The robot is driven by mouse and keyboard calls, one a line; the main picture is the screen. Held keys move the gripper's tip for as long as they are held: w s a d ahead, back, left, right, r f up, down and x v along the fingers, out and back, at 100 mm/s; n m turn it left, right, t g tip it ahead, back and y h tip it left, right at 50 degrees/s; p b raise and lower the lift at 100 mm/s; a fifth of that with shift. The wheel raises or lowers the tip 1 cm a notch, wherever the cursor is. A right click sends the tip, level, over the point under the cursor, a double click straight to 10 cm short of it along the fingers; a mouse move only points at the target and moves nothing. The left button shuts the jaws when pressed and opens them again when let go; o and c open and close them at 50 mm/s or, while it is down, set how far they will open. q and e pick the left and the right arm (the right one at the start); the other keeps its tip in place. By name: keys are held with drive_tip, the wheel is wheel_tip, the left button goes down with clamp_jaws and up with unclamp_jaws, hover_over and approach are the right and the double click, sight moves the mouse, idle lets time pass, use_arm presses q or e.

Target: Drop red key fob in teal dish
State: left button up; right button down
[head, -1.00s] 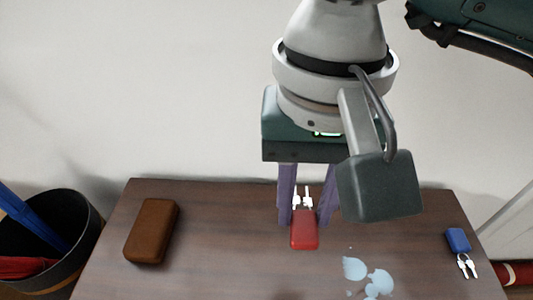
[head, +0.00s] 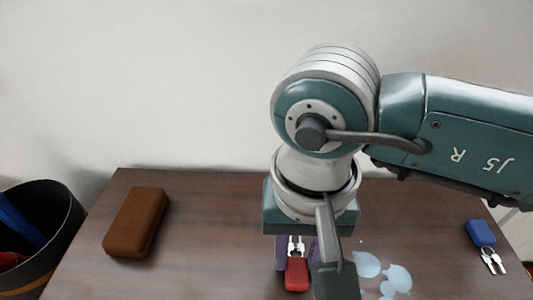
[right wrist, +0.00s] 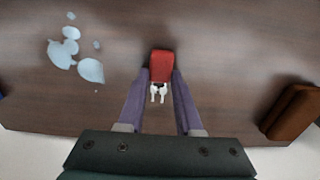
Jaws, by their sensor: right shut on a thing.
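The red key fob (head: 297,273) is between the fingers of my right gripper (head: 297,254), with its white keys toward the gripper. The right wrist view also shows the red key fob (right wrist: 161,64) between the two purple fingertips of the right gripper (right wrist: 161,77), which is shut on it. The fob is over the dark wooden tabletop; its exact height is hard to tell. No teal dish shows in either view. My left gripper is not in view.
Pale blue flat patches (head: 367,264) lie on the tabletop (head: 220,230), right of the fob. A brown case (head: 136,222) lies at the left. A blue key fob (head: 481,232) with keys lies at the right. A dark bin (head: 62,235) stands left of the table.

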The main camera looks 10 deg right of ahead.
drive_tip(key=shift+f, duration=0.2)
drive_tip(key=c, duration=0.6)
unclamp_jaws()
drive_tip(key=shift+r, duration=0.1)
